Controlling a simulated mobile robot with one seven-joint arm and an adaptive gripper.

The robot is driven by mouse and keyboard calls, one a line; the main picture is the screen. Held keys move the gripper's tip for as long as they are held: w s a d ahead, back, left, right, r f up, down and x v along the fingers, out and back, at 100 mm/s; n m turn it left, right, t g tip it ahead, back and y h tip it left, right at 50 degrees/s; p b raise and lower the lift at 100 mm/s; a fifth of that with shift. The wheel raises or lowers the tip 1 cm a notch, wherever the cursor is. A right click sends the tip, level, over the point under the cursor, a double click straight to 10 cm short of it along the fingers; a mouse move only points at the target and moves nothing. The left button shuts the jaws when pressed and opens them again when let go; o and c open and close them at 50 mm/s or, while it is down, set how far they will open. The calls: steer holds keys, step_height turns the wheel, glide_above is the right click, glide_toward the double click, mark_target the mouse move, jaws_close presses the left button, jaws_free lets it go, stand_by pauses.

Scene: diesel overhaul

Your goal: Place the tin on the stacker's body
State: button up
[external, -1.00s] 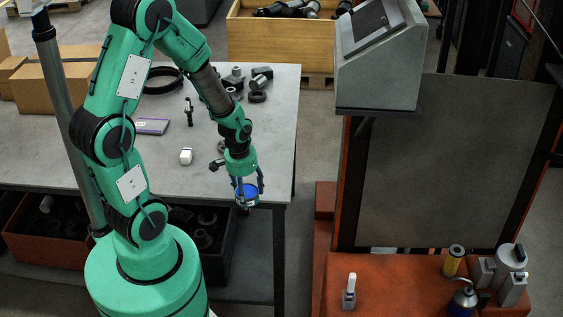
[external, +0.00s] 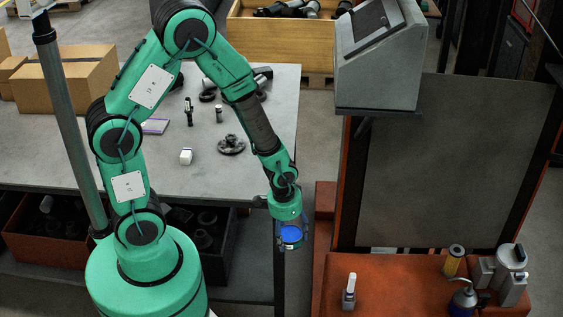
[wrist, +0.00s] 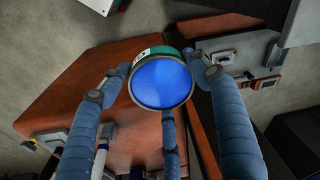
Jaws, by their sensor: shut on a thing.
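The tin (external: 291,232) has a bright blue top and hangs from my gripper (external: 290,238), off the right edge of the grey table. In the wrist view the tin (wrist: 162,82) shows its blue round face between my blue fingers, with a strip of pale and green label. My gripper is shut on it. The stacker's body (external: 400,285) is a flat orange surface at the lower right, to the right of the tin and apart from it. Its orange top (wrist: 65,85) also shows behind the tin in the wrist view.
On the stacker stand a small white-handled item (external: 349,292), a yellow can (external: 453,262), an oil can (external: 464,299) and a grey metal part (external: 505,275). The orange top between them is clear. A grey console (external: 380,70) and dark panel (external: 450,165) rise behind.

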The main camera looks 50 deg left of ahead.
steer(key=s+d+f+m, duration=0.2)
steer(key=s+d, duration=0.1)
steer(key=d, duration=0.7)
steer(key=shift+f+m, duration=0.3)
steer(key=shift+f, duration=0.05)
steer(key=b, duration=0.3)
glide_above(351, 270)
steer(key=shift+s+a+f, duration=0.15)
steer(key=shift+s+f, duration=0.05)
steer(key=shift+f, duration=0.5)
steer(key=shift+f, duration=1.75)
steer(key=shift+f+b, duration=0.15)
steer(key=shift+b, duration=0.2)
steer(key=o, duration=1.5)
steer(key=shift+c, duration=0.2)
